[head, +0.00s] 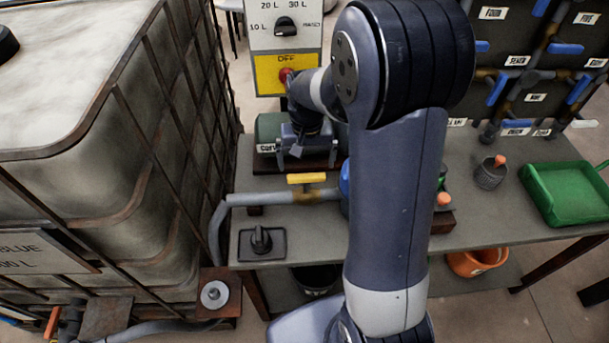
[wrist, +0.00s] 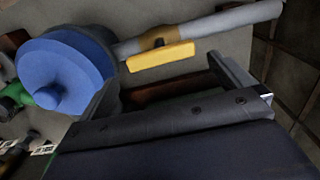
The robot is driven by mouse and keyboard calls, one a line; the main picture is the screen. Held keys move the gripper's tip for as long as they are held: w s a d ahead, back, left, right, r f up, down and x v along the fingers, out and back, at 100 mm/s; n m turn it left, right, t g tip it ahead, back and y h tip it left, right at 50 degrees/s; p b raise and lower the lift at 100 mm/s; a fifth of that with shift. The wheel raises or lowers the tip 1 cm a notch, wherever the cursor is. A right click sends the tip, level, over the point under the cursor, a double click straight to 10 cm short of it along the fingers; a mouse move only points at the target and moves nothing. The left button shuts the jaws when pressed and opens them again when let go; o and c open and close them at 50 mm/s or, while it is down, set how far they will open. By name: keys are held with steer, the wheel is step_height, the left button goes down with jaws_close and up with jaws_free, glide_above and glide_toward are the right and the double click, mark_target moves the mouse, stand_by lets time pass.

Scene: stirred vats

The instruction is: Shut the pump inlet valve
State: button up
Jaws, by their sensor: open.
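A yellow valve handle (head: 306,178) sits on a brass-coloured valve body in the grey pipe (head: 265,198) that runs into the blue pump (head: 344,182). I read no label on it. The handle lies along the pipe. In the wrist view the yellow handle (wrist: 160,57) is near the top centre, with the blue pump (wrist: 60,70) to its left. My gripper (head: 298,150) is open and empty, beyond the handle and apart from it in the head view. In the wrist view my gripper (wrist: 168,88) is just below the handle. My arm hides much of the pump.
A large caged tank (head: 90,190) fills the left, with an orange-handled valve (head: 53,322) low on it. A control box with a red knob (head: 287,76) stands behind. A green tray (head: 566,193) and a grey cup (head: 490,175) sit right on the bench.

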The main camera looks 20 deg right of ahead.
mark_target(306, 175)
step_height(306, 175, down, 8)
steer(key=shift+f, duration=0.2)
steer(key=shift+c, duration=0.6)
steer(key=c, duration=0.6)
